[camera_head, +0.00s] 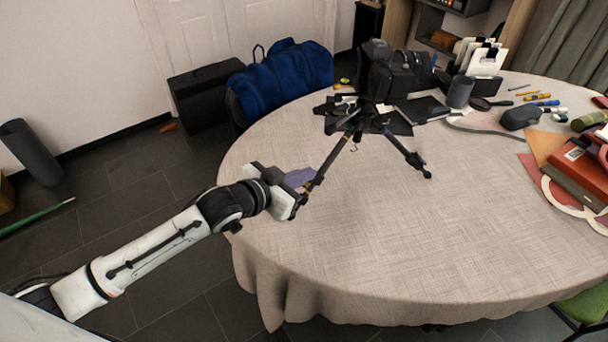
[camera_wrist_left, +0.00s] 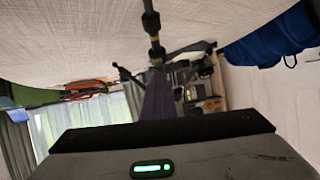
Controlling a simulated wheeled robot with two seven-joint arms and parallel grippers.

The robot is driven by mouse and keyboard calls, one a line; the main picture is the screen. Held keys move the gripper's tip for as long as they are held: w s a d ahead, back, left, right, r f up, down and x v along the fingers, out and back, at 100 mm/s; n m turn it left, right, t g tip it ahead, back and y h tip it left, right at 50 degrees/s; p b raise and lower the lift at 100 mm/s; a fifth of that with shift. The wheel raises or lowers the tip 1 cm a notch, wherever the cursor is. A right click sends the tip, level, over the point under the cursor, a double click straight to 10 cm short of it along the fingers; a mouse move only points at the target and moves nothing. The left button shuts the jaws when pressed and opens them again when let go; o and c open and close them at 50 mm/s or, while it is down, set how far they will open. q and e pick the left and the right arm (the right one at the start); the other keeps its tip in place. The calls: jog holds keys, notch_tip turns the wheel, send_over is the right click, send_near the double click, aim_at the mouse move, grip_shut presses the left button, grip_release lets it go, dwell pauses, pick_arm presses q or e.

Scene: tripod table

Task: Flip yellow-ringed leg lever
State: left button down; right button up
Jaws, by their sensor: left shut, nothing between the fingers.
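The lever is too small to tell apart from the dark leg joints. My left gripper (camera_head: 298,201) is at the lower end of that leg, by the table's left edge, shut and empty. I cannot tell whether it touches the leg. My right gripper is out of view.
A second tripod leg (camera_head: 407,152) stands to the right. Books (camera_head: 577,172), pens and a grey cup (camera_head: 460,91) crowd the table's far right. The tablecloth's front (camera_head: 400,250) is clear. A blue bag (camera_head: 285,80) is behind.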

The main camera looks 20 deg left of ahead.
pick_arm(q)
jog(key=shift+w+d+r, duration=0.2)
jog(key=shift+w+r, duration=0.05)
jog(key=shift+w, duration=0.1)
jog(key=c, duration=2.5)
grip_release()
jog(key=shift+o, duration=1.1)
jog(key=shift+r, duration=0.1)
jog(key=shift+s+a+r, duration=0.2)
jog(key=shift+s+r, duration=0.35)
jog(key=shift+r, duration=0.25)
jog(key=shift+s+a+r, duration=0.25)
jog(key=shift+s+r, duration=0.35)
jog(key=shift+r, duration=0.15)
jog(key=shift+s+a+r, duration=0.2)
jog(key=shift+s+r, duration=0.35)
jog(key=shift+r, duration=0.25)
